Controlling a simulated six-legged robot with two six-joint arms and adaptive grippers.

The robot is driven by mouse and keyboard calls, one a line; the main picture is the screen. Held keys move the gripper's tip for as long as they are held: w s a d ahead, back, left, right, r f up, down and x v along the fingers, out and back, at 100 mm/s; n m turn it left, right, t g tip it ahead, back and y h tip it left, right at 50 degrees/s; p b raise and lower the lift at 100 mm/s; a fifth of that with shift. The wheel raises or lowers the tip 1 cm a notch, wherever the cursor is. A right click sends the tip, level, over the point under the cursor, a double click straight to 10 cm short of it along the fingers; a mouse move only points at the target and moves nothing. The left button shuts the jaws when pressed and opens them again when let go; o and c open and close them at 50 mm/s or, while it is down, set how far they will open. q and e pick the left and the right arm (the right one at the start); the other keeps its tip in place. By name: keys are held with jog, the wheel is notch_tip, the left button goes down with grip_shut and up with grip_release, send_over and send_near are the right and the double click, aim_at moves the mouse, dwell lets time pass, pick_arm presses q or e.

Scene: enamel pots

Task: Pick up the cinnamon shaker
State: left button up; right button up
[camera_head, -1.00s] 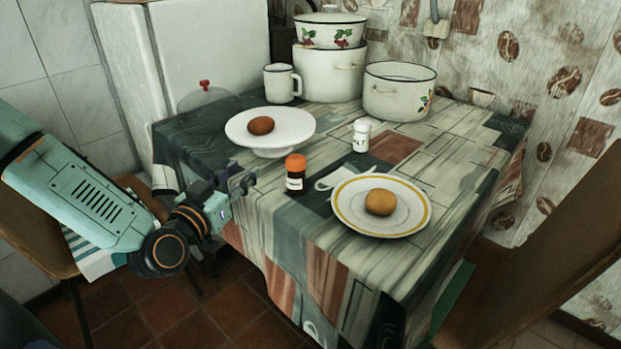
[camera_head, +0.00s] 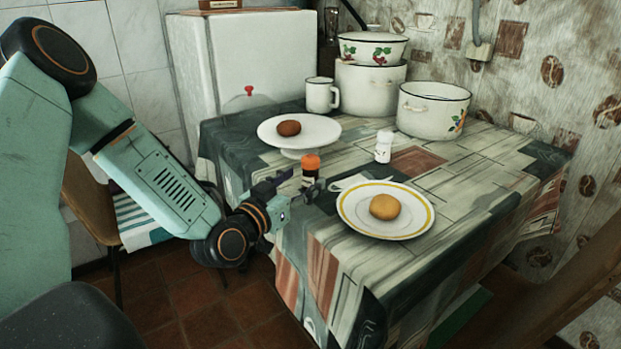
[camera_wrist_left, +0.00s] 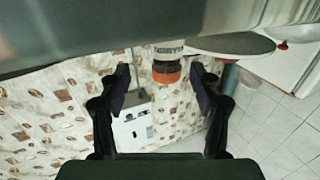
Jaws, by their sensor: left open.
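The cinnamon shaker (camera_head: 311,167), a small dark bottle with an orange cap and white label, stands upright on the table between the two plates. My left gripper (camera_head: 299,184) is open at the near left table edge, close to the shaker and partly covering its lower part. In the left wrist view the shaker (camera_wrist_left: 167,67) appears upside down, between the open fingers (camera_wrist_left: 160,75) in the picture. Nothing is held. I cannot tell whether the fingers reach around it. My right gripper is not in view.
A white stand (camera_head: 268,131) with a brown bun is behind the shaker. A yellow-rimmed plate (camera_head: 350,215) with a bun is to its right, near a white salt shaker (camera_head: 383,147). A mug (camera_head: 320,95) and enamel pots (camera_head: 428,112) stand behind.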

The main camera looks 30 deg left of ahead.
aim_at(305, 173)
pick_arm(q)
jog(key=shift+w+d+r, duration=0.1)
jog(key=shift+w+d, duration=0.05)
jog(key=shift+w, duration=0.1)
jog(key=shift+w+b, duration=0.25)
jog(key=shift+b, duration=0.15)
jog(key=w, duration=0.1)
jog(key=w+b, duration=0.1)
jog(key=w+a+b, duration=0.1)
jog(key=w, duration=0.1)
jog(key=shift+f, duration=0.3)
jog(key=shift+w+r+b, duration=0.1)
jog(key=shift+w+b, duration=0.1)
jog(key=shift+b, duration=0.1)
jog(key=shift+a, duration=0.15)
